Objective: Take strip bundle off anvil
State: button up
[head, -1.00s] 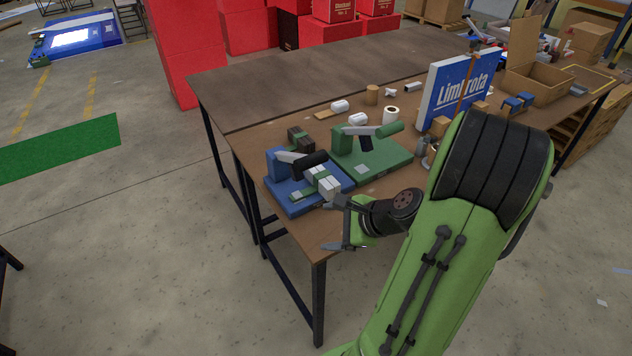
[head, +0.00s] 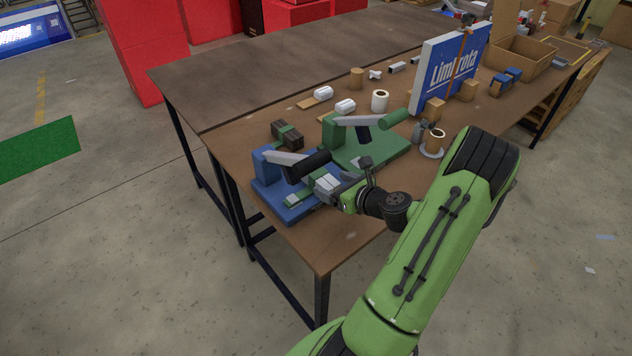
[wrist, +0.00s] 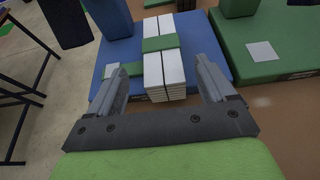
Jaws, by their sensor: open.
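The strip bundle (wrist: 172,71) is a stack of white strips with a green band. It lies on the blue press (wrist: 196,22), whose black-handled lever shows in the head view. In the head view the bundle (head: 327,183) is partly hidden by my gripper (head: 340,186). In the wrist view my gripper (wrist: 160,78) is open, with one finger on each side of the bundle's near end. Gaps show between both fingers and the strips. The anvil under the bundle is mostly hidden.
A green press (head: 372,158) stands close to the right. A dark bundle with a green band (head: 287,135) lies behind the blue press. White rolls (head: 345,106) and a Limbrota sign (head: 450,65) are farther back. The table's front edge is near.

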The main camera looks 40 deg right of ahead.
aim_at(326, 179)
jog(key=x, duration=0.6)
jog(key=shift+w+d+r, duration=0.15)
jog(key=shift+d, duration=0.05)
jog(key=shift+c, duration=0.6)
jog(key=shift+r, duration=0.1)
jog(key=c, duration=1.3)
